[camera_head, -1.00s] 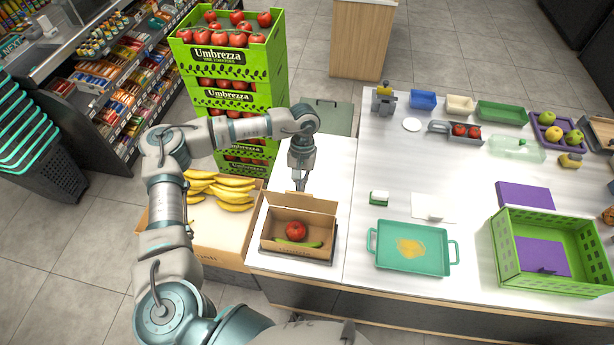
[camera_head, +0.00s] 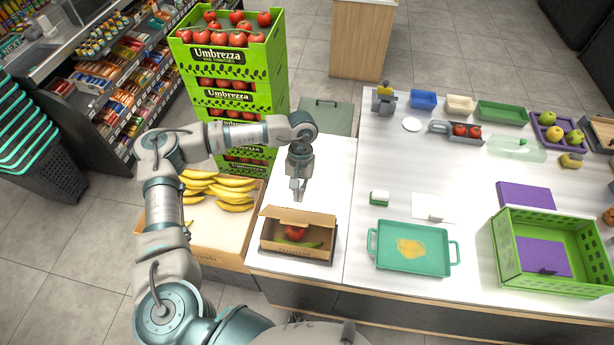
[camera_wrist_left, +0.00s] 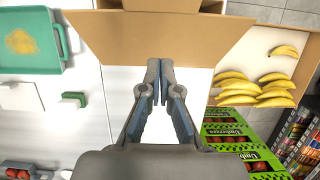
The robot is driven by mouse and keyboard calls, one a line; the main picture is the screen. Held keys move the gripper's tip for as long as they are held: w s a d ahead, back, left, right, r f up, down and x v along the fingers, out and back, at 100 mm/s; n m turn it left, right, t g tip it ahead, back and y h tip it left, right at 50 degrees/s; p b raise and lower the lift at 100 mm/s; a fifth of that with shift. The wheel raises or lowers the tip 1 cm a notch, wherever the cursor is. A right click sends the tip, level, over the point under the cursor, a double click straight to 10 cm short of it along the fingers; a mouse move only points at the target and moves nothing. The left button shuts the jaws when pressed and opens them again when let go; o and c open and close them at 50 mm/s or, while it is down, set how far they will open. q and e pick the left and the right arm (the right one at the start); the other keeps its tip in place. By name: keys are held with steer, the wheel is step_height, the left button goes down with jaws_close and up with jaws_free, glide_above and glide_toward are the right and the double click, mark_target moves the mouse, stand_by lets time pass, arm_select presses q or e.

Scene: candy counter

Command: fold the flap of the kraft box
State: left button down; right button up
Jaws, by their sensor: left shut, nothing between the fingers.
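The kraft box (camera_head: 294,253) sits near the front left of the counter, with a red tomato (camera_head: 295,233) and a green item, perhaps a pepper (camera_head: 307,244), inside. Its back flap (camera_head: 299,218) leans forward over the opening and hides the tomato's top. My left gripper (camera_head: 298,198) is shut and empty, pointing down at the flap's rear side. In the left wrist view, the closed fingertips (camera_wrist_left: 153,66) are at the wide brown flap (camera_wrist_left: 160,35); I cannot tell whether they touch it. My right gripper is not in view.
A carton of bananas (camera_head: 222,238) stands left of the box, with stacked green tomato crates (camera_head: 228,62) behind. A teal tray (camera_head: 412,261) and a green basket (camera_head: 548,270) lie to the right. White counter is clear between box and tray.

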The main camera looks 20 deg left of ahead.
arm_select(q)
step_height(320, 180, up, 6)
steer(key=p, duration=0.2)
steer(key=shift+w+r, duration=0.25)
steer(key=shift+w, duration=0.15)
stand_by(0.4)
steer(key=shift+s+a, duration=0.1)
stand_by(0.8)
